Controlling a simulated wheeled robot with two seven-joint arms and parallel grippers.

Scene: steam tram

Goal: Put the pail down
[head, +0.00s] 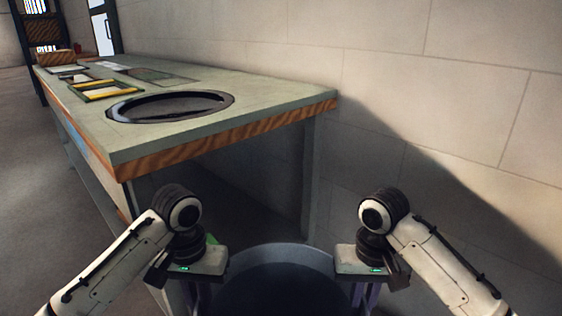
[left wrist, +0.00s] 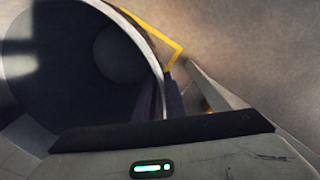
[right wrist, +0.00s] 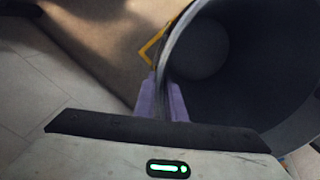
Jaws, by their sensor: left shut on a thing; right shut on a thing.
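The pail (head: 272,285) is a large dark round container at the bottom centre of the head view, and its rim and hollow inside show. My left gripper (head: 195,290) is shut on the pail's left rim. My right gripper (head: 362,290) is shut on its right rim. In the left wrist view the pail (left wrist: 60,60) fills the upper left, with its wall at the purple fingers. In the right wrist view the pail (right wrist: 245,75) fills the upper right, with its rim between the purple fingers (right wrist: 163,100). The pail's underside is hidden.
A long table (head: 225,128) with a wood edge stands ahead and to the left. It bears a dark ring (head: 170,106) and several frames (head: 107,91). A block wall (head: 440,110) runs along the right. Yellow lines (right wrist: 152,48) show beyond the pail. Bare floor (head: 30,200) lies left.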

